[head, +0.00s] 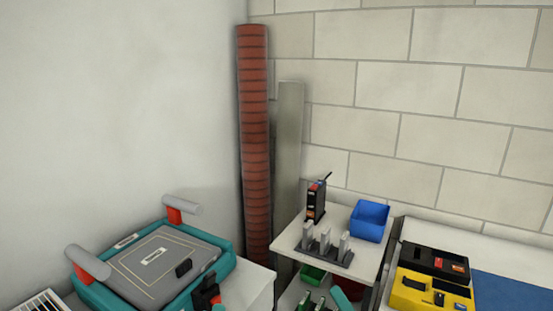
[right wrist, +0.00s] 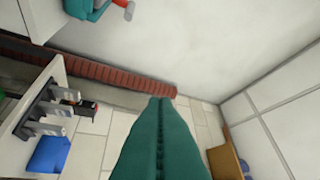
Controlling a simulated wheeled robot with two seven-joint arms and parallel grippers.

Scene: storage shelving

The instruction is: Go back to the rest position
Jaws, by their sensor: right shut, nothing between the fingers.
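My right gripper shows in the right wrist view (right wrist: 160,105) as two long teal fingers pressed together along a seam, with nothing between them. The fingers point away from the camera, toward the wall corner, and touch nothing there. In the head view a small teal tip, which looks like my right gripper (head: 341,293), shows at the bottom edge in front of the shelf unit (head: 286,238). The rest of it is cut off. My left gripper is not seen in either view.
A teal case (head: 225,262) with a grey lid lies at the left, a black and red item (head: 207,293) beside it. The shelf top holds a blue bin (head: 369,221), a grey rack (head: 328,252) and a black device (head: 316,201). A red column (head: 254,130) stands behind.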

